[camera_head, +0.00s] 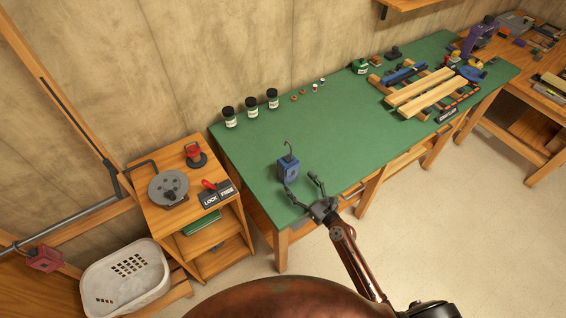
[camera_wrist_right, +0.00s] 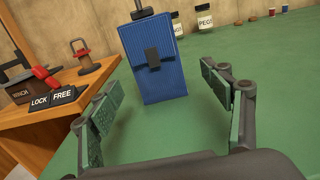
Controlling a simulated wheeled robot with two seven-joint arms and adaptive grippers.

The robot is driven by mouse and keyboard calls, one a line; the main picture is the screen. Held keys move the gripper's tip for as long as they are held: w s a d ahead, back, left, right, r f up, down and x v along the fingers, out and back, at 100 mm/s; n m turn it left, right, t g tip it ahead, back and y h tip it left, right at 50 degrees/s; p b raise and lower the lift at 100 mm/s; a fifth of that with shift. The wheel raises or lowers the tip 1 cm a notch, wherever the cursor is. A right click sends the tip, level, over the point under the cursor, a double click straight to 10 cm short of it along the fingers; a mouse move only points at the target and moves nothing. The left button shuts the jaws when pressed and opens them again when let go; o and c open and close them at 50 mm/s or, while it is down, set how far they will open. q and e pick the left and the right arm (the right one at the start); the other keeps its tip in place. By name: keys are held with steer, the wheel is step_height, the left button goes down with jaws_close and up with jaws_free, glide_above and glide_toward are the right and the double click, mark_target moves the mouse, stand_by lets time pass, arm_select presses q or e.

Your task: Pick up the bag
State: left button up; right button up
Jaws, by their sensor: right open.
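The blue bag (camera_head: 288,172), a boxy upright shape with a thin dark hook rising from its top, stands on the green bench top near its front left corner. My right gripper (camera_head: 304,186) is open, low over the bench on the near side of the bag. In the wrist view the bag stands ahead between the two fingers, apart from them. My left gripper is not in view.
The green bench (camera_head: 250,150) is clear around the bag. Dark-lidded jars (camera_head: 250,104) stand along its back. A wooden slatted rack (camera_head: 425,95) lies to the right. A wooden cart (camera_head: 147,212) with a LOCK/FREE plate (camera_head: 216,194) stands left, beside a white basket (camera_head: 125,285).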

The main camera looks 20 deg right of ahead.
mark_target(292, 175)
steer(key=x, duration=0.7)
steer(key=shift+w+a+r, duration=0.15)
steer(key=shift+a, duration=0.15)
steer(key=shift+w, duration=0.2)
steer(key=c, duration=0.8)
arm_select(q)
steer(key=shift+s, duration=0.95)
arm_select(e)
steer(key=c, duration=0.6)
steer(key=shift+r, duration=0.1)
